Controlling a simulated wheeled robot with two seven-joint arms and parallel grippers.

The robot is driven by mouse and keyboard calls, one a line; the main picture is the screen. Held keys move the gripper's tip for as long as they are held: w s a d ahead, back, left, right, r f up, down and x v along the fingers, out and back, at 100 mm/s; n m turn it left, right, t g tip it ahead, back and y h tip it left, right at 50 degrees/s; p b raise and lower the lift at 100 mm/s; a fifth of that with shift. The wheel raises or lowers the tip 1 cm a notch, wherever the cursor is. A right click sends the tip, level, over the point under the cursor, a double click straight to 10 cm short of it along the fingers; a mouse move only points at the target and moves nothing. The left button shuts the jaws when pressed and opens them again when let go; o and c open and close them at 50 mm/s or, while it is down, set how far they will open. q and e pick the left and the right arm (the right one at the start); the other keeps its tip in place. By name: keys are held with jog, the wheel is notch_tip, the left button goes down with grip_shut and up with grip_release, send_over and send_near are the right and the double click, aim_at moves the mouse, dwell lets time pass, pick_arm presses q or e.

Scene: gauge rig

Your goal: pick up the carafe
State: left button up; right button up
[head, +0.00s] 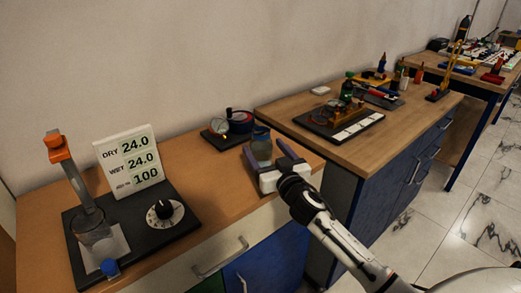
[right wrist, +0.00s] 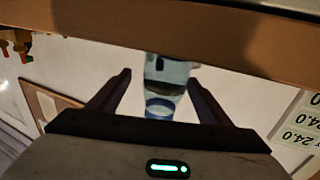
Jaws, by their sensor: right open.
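The carafe (head: 261,152) looks like a small clear, greyish glass vessel near the right end of the wooden counter in the head view. My right gripper (head: 265,147) is open, with its two dark fingers on either side of the carafe. In the right wrist view the carafe (right wrist: 165,84) shows bluish and see-through between the spread fingers of my right gripper (right wrist: 160,78). A gap shows on each side there, so the fingers look apart from it. The carafe's lower part is partly hidden by the gripper in the head view. My left gripper is not in view.
A black gauge base (head: 190,222) with a dial, a readout panel (head: 129,162) and an orange-topped post (head: 71,175) stands left. A round dark instrument (head: 238,122) sits close behind the carafe. A second bench (head: 290,105) with tools adjoins at right. Bare counter lies between.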

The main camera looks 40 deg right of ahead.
jog(key=x, duration=0.5)
jog(key=shift+w+a, duration=0.15)
jog(key=shift+a, duration=0.15)
jog(key=c, duration=1.4)
